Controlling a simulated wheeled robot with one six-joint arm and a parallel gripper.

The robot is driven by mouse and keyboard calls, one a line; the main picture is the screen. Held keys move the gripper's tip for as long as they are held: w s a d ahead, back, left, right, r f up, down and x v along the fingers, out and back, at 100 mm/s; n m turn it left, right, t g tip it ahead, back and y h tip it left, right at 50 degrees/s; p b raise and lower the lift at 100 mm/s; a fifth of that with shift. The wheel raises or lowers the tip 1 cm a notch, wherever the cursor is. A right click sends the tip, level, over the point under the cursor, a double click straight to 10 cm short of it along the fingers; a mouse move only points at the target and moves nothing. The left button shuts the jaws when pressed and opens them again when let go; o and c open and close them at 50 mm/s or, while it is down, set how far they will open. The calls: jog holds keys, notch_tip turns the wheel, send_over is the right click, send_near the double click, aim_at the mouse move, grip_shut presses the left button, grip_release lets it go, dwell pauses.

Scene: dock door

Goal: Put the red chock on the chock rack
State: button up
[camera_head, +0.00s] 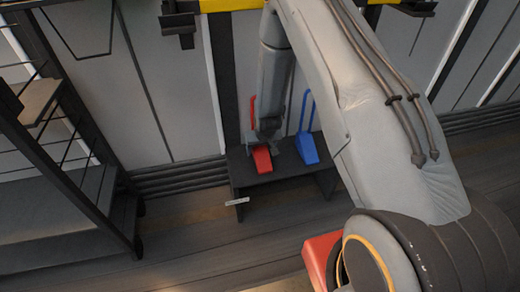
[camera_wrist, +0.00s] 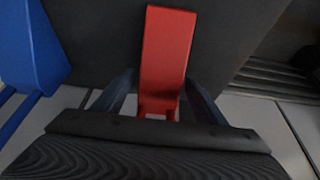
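The red chock (camera_head: 262,160) is a red wedge with an upright red handle and rests on the dark, low chock rack (camera_head: 287,172). In the wrist view the red chock (camera_wrist: 166,48) lies straight ahead, over the rack's dark surface (camera_wrist: 232,40). My gripper (camera_head: 265,138) is low over the rack, at the chock's handle. In the wrist view its two fingers (camera_wrist: 160,90) stand apart on either side of the red handle, with gaps beside it. My gripper hides part of the handle in the head view.
A blue chock (camera_head: 305,148) with a tall handle stands on the rack, right of the red one; it also shows in the wrist view (camera_wrist: 35,45). A dark shelf unit (camera_head: 75,215) stands at left. The wall is close behind the rack. Floor (camera_head: 190,235) in front is clear.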

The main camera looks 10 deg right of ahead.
jog(key=s+a+r+g+p, duration=0.15)
jog(key=s+r, duration=0.35)
jog(key=r, duration=0.5)
jog(key=s+a+r+n, duration=0.1)
jog(key=s+a+r, duration=0.3)
jog(key=r, duration=0.6)
jog(key=s+a+r+g+p, duration=0.1)
jog(key=s+a+r, duration=0.1)
jog(key=s+r, duration=0.65)
jog(key=s+r+n+g, duration=0.1)
jog(key=s+r, duration=0.6)
jog(key=s, duration=0.2)
jog(key=s+a+r+n+g, duration=0.1)
jog(key=s+r, duration=0.6)
jog(key=s, duration=0.3)
jog(key=shift+s+a+y, duration=0.25)
jog(key=shift+s+y, duration=0.05)
